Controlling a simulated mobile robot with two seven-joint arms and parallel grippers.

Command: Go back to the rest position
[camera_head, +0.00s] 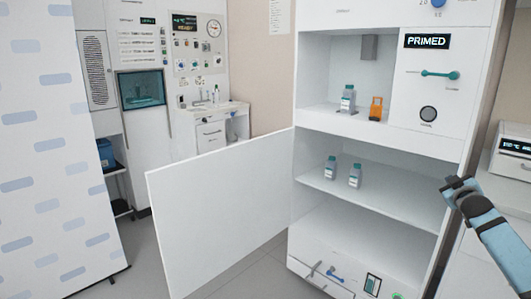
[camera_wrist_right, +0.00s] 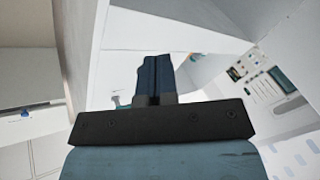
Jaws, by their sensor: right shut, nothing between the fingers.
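My right gripper (camera_head: 459,187) is at the right side of the head view, in front of the white cabinet's right edge and apart from it. In the right wrist view its fingers (camera_wrist_right: 154,78) are together with nothing between them. My left gripper is not in either view. The white cabinet (camera_head: 427,172) has its lower door (camera_head: 225,215) swung wide open to the left. Two small bottles with teal labels, the left one (camera_head: 330,168) and the right one (camera_head: 355,176), stand upright on its middle shelf.
Another bottle (camera_head: 347,99) and an orange holder (camera_head: 376,108) stand in the upper bay. A panel reads PRIMED (camera_head: 427,41) above a teal handle (camera_head: 440,74). A patterned screen (camera_head: 55,150) stands at the left. Open floor lies around the open door.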

